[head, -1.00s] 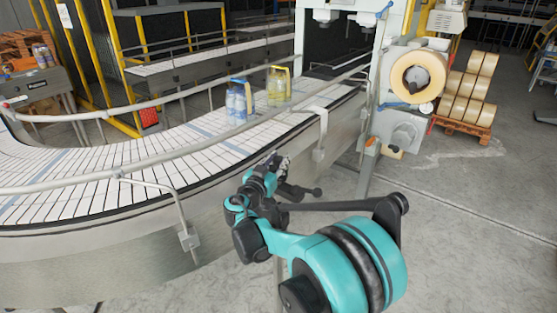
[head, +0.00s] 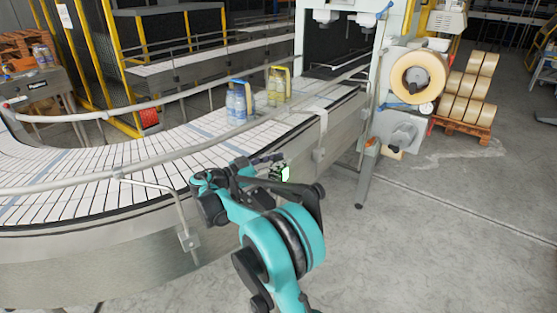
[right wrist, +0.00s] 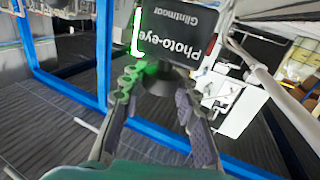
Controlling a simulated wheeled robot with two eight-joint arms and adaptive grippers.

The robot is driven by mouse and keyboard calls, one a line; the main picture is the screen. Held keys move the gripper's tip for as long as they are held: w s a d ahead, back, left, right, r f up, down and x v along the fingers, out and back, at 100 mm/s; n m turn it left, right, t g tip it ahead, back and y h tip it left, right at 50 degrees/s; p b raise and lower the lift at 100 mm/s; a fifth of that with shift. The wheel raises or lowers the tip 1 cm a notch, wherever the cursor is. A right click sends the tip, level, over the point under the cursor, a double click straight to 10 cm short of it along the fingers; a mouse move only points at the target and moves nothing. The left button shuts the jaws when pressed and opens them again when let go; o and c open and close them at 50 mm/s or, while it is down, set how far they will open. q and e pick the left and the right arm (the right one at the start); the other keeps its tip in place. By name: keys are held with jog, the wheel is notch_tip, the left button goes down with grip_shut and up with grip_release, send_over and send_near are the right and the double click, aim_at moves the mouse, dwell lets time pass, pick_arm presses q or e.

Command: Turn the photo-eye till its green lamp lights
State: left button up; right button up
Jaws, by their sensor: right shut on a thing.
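The photo-eye (right wrist: 190,40) is a dark box with white lettering, upside down in the right wrist view, on a dark round neck. A bright green lamp glows along its left edge and casts green light on the neck and my finger. The lit lamp also shows as a green patch on the photo-eye (head: 285,174) beside the conveyor in the head view. My right gripper (right wrist: 160,85) is shut on the photo-eye, its fingers on either side of the neck. In the head view my right gripper (head: 270,170) is partly hidden by its own arm. My left gripper is not in view.
The curved white conveyor (head: 110,165) with metal guide rails runs behind my right arm. A machine with a tape roll (head: 418,77) stands to the right. The floor at the lower right is clear.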

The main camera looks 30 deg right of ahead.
dwell(0.3)
jog(key=o, duration=1.2)
jog(key=a, duration=1.2)
